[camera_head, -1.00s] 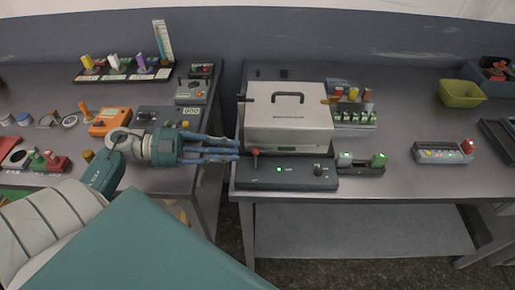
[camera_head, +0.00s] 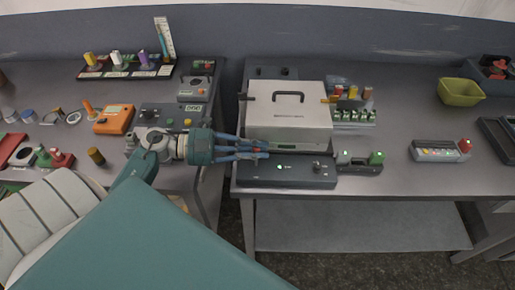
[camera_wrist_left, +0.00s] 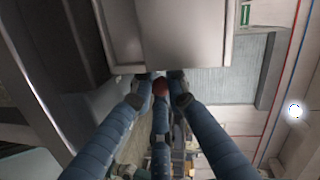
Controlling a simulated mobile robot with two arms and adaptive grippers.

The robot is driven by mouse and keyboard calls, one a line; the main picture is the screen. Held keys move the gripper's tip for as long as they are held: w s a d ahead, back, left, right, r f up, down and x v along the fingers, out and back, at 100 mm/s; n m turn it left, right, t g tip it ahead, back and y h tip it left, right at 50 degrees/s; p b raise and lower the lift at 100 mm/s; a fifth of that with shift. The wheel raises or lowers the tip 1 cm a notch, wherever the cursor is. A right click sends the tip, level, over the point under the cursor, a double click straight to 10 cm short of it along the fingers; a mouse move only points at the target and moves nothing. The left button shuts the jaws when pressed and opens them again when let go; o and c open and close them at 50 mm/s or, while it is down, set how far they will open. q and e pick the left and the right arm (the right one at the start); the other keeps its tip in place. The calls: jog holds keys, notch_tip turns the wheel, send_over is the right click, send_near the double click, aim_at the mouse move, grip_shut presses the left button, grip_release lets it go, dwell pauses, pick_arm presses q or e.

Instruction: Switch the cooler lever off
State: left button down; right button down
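The cooler (camera_head: 288,113) is a pale box with a dark handle, standing on a dark base (camera_head: 290,177) at the front of the right table. Its lever has a red knob (camera_head: 257,149) at the front left, mostly hidden by fingers in the head view. The knob (camera_wrist_left: 160,86) shows between the fingertips in the left wrist view. My left gripper (camera_head: 264,150) reaches in from the left, its blue fingers spread on either side of the knob. Whether they touch it I cannot tell. My right gripper is not in view.
A device with green-lit buttons (camera_head: 360,164) stands right of the base. A vial rack (camera_head: 355,114) is behind it. A yellow bin (camera_head: 461,92) and a grey device (camera_head: 440,151) are farther right. A gap separates the two tables. The right table's front is largely clear.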

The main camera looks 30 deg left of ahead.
pick_arm(q)
jog(key=shift+s+m, duration=0.15)
jog(key=shift+m, duration=0.15)
jog(key=shift+s+d+b, duration=0.1)
jog(key=shift+b, duration=0.25)
jog(key=m+b, duration=0.1)
jog(key=s+d+m+t+b, duration=0.1)
jog(key=m+b, duration=0.1)
jog(key=shift+s+m, duration=0.25)
jog(key=shift+m, duration=0.05)
jog(key=m+b, duration=0.1)
jog(key=b, duration=0.1)
jog(key=s+m+b, duration=0.1)
jog(key=m+b, duration=0.1)
jog(key=shift+s+d+f+t, duration=0.15)
jog(key=shift+d+t, duration=0.15)
jog(key=shift+d, duration=0.1)
jog(key=shift+s+d+m+b, duration=0.15)
jog(key=shift+s+m+b, duration=0.1)
jog(key=shift+m+b, duration=0.65)
jog(key=c, duration=2)
grip_release()
jog(key=shift+s, duration=0.1)
